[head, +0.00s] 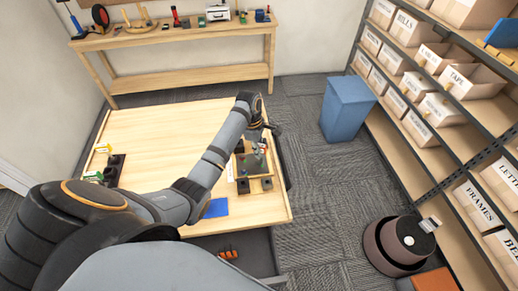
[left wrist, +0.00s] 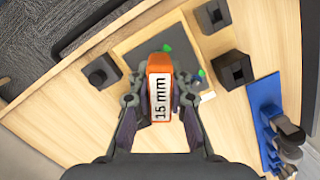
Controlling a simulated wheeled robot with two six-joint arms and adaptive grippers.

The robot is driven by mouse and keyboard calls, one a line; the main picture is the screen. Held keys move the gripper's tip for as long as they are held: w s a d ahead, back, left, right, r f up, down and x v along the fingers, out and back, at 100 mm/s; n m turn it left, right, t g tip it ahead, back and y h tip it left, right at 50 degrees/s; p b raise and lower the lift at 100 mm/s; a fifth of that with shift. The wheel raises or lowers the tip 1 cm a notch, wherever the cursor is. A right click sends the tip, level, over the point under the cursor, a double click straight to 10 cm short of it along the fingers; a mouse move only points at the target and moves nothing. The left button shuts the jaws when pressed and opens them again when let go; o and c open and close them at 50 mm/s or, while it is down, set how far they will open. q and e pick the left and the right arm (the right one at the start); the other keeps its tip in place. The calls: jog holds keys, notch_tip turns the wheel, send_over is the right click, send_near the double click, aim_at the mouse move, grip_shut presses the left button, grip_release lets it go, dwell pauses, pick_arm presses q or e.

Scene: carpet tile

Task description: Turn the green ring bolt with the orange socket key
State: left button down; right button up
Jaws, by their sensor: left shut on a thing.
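My left gripper (left wrist: 160,100) is shut on the orange socket key (left wrist: 159,68). A white label on the key reads "15 mm". The key is above a dark square plate (left wrist: 135,45) on the wooden table. Small green parts show past the key, one at its far end (left wrist: 167,48) and one to its right (left wrist: 201,73). I cannot tell which belongs to the ring bolt, or whether the key touches it. In the head view my left gripper (head: 264,132) is over the plate near the table's right edge. My right gripper is not in view.
Black blocks (left wrist: 101,71) (left wrist: 233,68) stand beside the plate. A blue mat (head: 215,208) lies nearer on the table (head: 150,130). Dark holders (head: 113,168) stand at the table's left. A blue bin (head: 346,108) and shelves of boxes are at right. The table's middle is clear.

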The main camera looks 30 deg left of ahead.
aim_at(260, 145)
pick_arm(q)
jog(key=m, duration=0.3)
jog(key=shift+r+m+g, duration=0.2)
jog(key=shift+m+g, duration=0.1)
jog(key=shift+m, duration=0.1)
jog(key=m, duration=0.3)
jog(key=shift+n, duration=0.4)
jog(key=shift+r, duration=2.25)
